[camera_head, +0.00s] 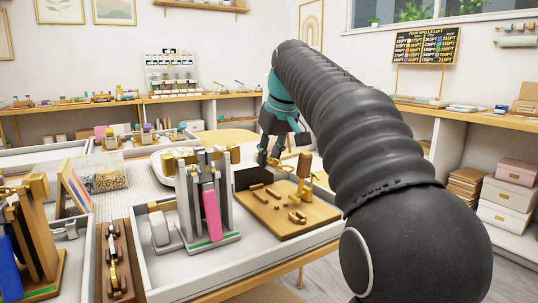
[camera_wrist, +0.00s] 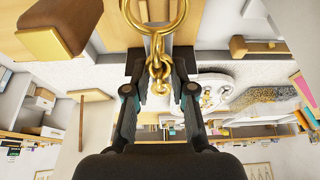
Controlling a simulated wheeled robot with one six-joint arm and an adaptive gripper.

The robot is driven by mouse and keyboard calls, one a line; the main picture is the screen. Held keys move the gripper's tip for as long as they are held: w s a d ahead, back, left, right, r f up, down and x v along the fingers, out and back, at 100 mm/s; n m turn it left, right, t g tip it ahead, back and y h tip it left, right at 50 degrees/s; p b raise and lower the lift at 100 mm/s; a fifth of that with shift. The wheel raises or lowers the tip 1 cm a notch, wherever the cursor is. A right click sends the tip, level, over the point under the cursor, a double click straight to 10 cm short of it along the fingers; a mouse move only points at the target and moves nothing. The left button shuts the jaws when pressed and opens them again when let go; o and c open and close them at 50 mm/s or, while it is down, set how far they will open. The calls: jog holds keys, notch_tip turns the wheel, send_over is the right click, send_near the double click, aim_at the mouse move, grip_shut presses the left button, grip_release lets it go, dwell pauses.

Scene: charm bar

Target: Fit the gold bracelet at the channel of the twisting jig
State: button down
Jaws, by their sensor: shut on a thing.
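The gold bracelet (camera_wrist: 160,62), a chain of links with a large ring at its end, hangs between the fingers of my gripper (camera_wrist: 161,75) in the wrist view. My gripper is shut on its links, and the ring points away from the palm. In the head view, my gripper (camera_head: 268,160) is tilted down just above the back of a wooden board (camera_head: 270,222) with gold pieces on it. I cannot tell for sure which fixture is the twisting jig; its channel is not clearly visible.
A grey upright stand with a pink block (camera_head: 211,212) is left of the board in a white tray (camera_head: 165,278). A wooden rack with a blue block (camera_head: 10,268) stands at far left. A large wooden block shows in the wrist view (camera_wrist: 50,40).

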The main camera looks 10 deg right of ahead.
jog(key=shift+r, duration=0.1)
jog(key=shift+f+b, duration=1.95)
jog(key=shift+f, duration=1.05)
jog(key=shift+p, duration=0.7)
jog(key=shift+f+b, duration=0.65)
jog(key=shift+f, duration=0.2)
jog(key=shift+r, duration=0.15)
jog(key=shift+r+p, duration=0.4)
jog(key=shift+p, duration=0.3)
jog(key=shift+p, duration=0.35)
dwell(0.7)
jog(key=shift+f, duration=0.4)
dwell(1.0)
